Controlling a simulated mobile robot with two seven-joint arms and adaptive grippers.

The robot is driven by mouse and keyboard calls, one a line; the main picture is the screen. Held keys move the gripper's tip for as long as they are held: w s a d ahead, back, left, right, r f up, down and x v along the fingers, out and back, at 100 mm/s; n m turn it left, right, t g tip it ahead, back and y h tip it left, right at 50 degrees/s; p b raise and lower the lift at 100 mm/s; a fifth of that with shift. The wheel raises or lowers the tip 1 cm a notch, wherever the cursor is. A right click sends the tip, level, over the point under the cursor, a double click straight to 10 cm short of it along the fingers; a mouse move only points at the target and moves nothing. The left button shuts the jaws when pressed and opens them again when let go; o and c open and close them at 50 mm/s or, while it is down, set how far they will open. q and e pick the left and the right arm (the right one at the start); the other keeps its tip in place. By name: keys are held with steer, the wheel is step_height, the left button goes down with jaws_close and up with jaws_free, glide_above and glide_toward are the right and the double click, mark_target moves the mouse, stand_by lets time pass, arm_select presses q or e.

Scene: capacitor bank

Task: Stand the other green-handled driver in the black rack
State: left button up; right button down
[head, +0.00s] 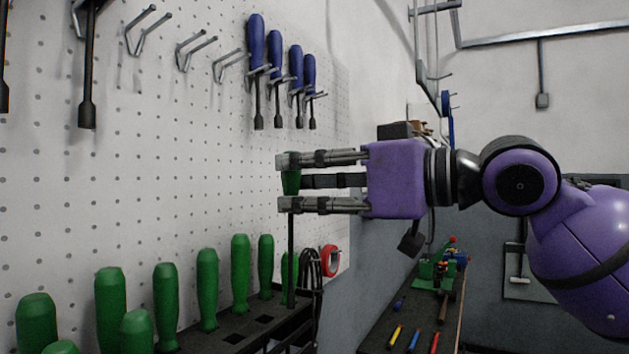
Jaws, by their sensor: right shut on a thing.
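My right gripper (285,183) comes in from the right and is shut on the green handle of a driver (291,181). The driver is upright, and its dark shaft hangs straight down below the fingers. The shaft's lower end meets the far part of the black rack (232,328) in the picture; I cannot tell whether it is inside a slot or just in front of it. Several other green-handled drivers (207,289) stand upright in the rack, with some empty square slots on its near side. My left gripper is not in view.
A white pegboard (150,165) rises behind the rack, with blue-handled drivers (256,45) on hooks. A red tape roll (330,260) and dark cable loops (310,268) hang beyond the rack. A bench (400,318) with tools is to the right.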

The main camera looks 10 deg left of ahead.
steer(key=shift+f+x, duration=0.1)
steer(key=shift+x, duration=1.15)
steer(key=shift+f+x, duration=0.15)
steer(key=shift+x, duration=1.1)
glide_above(288, 295)
steer(key=w+a, duration=0.2)
steer(key=shift+f, duration=2.55)
steer(key=shift+s+a+f+b, duration=0.15)
steer(key=shift+f+b, duration=0.3)
steer(key=shift+f, duration=0.7)
steer(key=shift+f+b, duration=0.4)
steer(key=shift+f, duration=0.6)
steer(key=shift+f+b, duration=0.65)
steer(key=shift+f, duration=1.05)
steer(key=shift+s+f, duration=0.1)
steer(key=shift+f, duration=0.75)
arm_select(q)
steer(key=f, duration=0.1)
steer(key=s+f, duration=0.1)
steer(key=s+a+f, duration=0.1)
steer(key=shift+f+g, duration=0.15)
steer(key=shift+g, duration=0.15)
arm_select(e)
steer(key=shift+f, duration=0.25)
